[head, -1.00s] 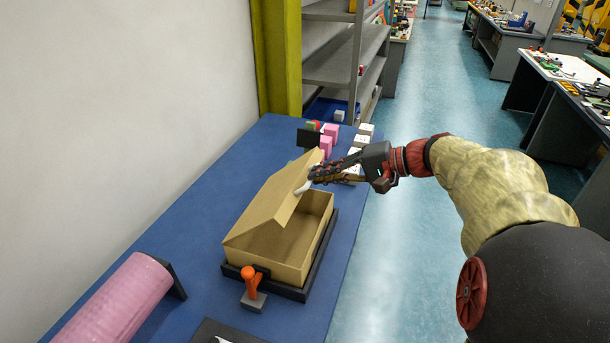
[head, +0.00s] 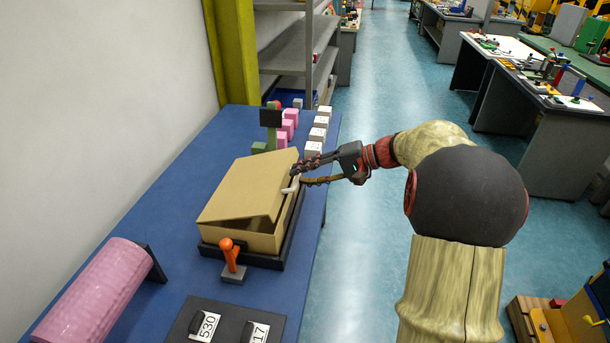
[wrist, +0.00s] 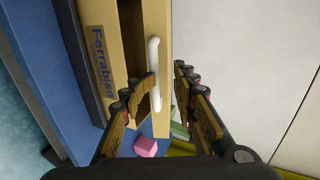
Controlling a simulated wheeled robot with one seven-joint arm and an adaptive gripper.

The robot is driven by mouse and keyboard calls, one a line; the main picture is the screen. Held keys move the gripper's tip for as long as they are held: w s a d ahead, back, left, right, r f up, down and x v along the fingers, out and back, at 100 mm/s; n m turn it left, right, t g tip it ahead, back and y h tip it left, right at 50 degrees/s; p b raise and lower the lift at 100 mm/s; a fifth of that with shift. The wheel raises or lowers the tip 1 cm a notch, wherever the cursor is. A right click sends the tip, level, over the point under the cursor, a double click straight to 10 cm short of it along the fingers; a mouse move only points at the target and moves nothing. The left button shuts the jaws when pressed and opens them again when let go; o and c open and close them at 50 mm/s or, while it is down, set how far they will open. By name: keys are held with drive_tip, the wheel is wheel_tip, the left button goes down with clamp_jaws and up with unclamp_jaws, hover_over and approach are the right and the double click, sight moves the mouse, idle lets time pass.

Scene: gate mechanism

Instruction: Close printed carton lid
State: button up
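The tan carton (head: 235,241) sits in a black tray (head: 262,261) on the blue table. Its lid (head: 240,187) is tilted, hinged on the left, with a dark gap under its right and front edges. A white handle (head: 291,186) is on the lid's free edge. My gripper (head: 297,175) is at that edge, fingers apart. In the wrist view, the white handle (wrist: 154,75) lies between the open fingers of my gripper (wrist: 167,72), nearer the left finger. Printed lettering (wrist: 103,62) shows on the carton wall. Contact between finger and handle cannot be told.
An orange lever (head: 230,254) stands in front of the carton. A pink cylinder (head: 98,293) lies at front left, and numbered black plates (head: 223,322) at the front. Pink blocks (head: 288,128) and white cubes (head: 318,134) are behind.

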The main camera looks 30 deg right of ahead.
drive_tip(key=s+d+f, duration=0.2)
drive_tip(key=s+d, duration=0.4)
drive_tip(key=shift+f+b, duration=0.2)
drive_tip(key=shift+b, duration=0.2)
idle(0.8)
drive_tip(key=shift+d, duration=0.1)
idle(0.3)
drive_tip(key=v, duration=1.2)
drive_tip(key=shift+f, duration=0.1)
idle(0.3)
